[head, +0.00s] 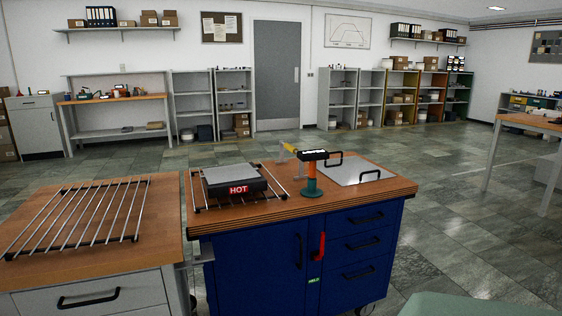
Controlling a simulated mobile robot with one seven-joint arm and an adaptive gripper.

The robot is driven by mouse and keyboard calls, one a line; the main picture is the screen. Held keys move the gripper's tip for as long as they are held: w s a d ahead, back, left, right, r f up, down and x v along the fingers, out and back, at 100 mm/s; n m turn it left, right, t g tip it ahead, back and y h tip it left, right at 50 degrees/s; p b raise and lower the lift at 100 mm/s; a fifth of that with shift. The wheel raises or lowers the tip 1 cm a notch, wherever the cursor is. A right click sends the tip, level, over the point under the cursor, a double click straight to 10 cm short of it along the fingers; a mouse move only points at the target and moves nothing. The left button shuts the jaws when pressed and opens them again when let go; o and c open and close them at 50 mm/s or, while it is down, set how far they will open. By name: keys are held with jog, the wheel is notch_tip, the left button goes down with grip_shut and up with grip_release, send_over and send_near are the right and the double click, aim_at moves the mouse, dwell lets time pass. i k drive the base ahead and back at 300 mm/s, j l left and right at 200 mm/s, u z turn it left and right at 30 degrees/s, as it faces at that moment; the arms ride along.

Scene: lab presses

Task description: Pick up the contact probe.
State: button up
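Two items on the blue cabinet's wooden top could be the contact probe; I cannot tell which from this view. One is a small yellow tool (289,147) near the back edge, by a pale angled holder, partly hidden. The other is an upright device with a green base, orange neck and black head (311,180), standing in front of it. My gripper is not in view.
A grey block on a dark base with a red HOT sign (238,189) sits on a wire rack, left of the upright device. A metal plate with black handles (352,171) lies right. An empty rod rack (80,217) is on the left bench.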

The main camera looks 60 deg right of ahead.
aim_at(311, 156)
jog(key=z, duration=1.8)
